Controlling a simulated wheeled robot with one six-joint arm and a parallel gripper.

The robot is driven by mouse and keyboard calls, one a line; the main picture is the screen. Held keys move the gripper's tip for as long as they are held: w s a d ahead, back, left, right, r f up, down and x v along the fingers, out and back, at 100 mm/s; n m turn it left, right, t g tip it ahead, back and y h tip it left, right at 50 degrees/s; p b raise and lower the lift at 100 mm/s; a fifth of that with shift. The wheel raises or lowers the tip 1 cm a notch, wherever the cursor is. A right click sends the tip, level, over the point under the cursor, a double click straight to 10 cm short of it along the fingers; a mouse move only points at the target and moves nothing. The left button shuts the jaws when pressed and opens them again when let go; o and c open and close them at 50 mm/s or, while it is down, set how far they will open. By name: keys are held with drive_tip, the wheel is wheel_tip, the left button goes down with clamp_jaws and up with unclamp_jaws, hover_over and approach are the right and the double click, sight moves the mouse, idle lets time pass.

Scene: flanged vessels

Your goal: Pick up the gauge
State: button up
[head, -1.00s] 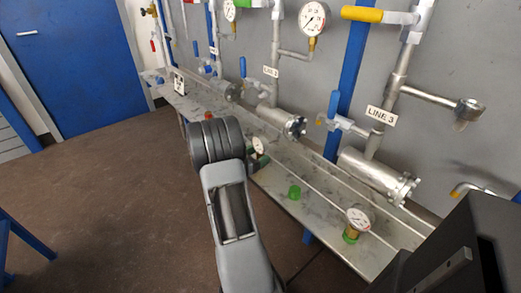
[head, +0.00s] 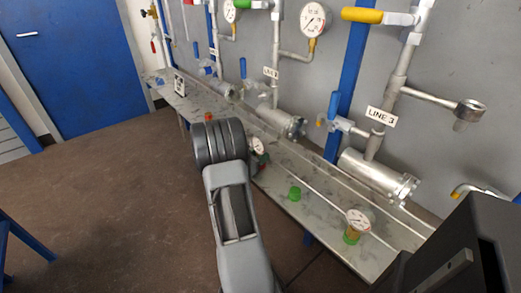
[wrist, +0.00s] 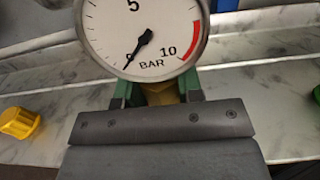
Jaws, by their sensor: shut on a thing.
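A round white-faced gauge marked BAR (wrist: 143,38), with a red arc near 10 and a brass stem, fills the top of the wrist view. My gripper (wrist: 158,92) is shut on its stem, with green finger pads on either side. The pads hide part of the stem. In the head view the held gauge (head: 257,145) shows just right of my wrist, over the bench. A second gauge (head: 358,219) with a brass and green base stands on the bench at lower right.
The marbled bench (head: 318,206) runs along the grey wall. A green cap (head: 295,193) lies on it; a yellow cap (wrist: 20,122) shows in the wrist view. Flanged vessels (head: 375,175) and pipes stand behind. Floor on the left is open.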

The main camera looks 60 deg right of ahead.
drive_tip(key=shift+c, duration=0.9)
drive_tip(key=shift+r, duration=0.2)
